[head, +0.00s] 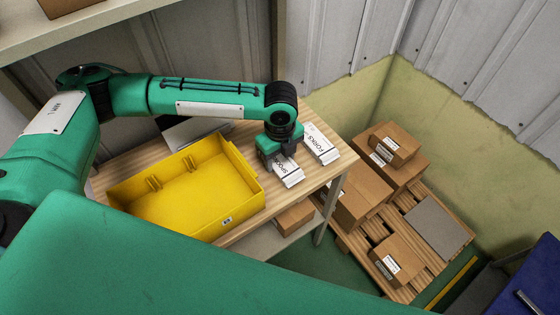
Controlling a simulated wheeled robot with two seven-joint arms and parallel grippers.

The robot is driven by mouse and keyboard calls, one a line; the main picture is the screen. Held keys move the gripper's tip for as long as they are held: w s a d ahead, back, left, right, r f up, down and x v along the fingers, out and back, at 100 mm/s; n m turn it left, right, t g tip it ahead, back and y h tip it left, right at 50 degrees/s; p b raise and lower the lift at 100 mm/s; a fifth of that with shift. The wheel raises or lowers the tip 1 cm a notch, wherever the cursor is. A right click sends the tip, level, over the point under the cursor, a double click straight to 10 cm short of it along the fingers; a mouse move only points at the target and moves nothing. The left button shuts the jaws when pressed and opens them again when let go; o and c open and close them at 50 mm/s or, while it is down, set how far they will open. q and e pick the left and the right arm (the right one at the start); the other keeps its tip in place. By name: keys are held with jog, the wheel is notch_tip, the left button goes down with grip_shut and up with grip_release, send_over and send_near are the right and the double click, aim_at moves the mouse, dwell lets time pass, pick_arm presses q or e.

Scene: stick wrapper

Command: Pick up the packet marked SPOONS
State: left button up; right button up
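A white packet marked with letters that read as SPOONS (288,174) lies on the wooden table, its far end under my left gripper (284,152). The gripper points down over that end and hides part of the lettering. I cannot tell whether its fingers are open or closed around the packet, or whether they touch it. A second white packet, marked FORKS (321,146), lies just to the right of the gripper. My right gripper is not in view.
A yellow bin (190,190), empty, stands on the table (338,166) left of the packets. A pallet (425,268) with several cardboard boxes (360,195) stands on the floor to the right. Corrugated walls close off the back.

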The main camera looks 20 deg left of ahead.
pick_arm(q)
jog(key=shift+c, duration=0.9)
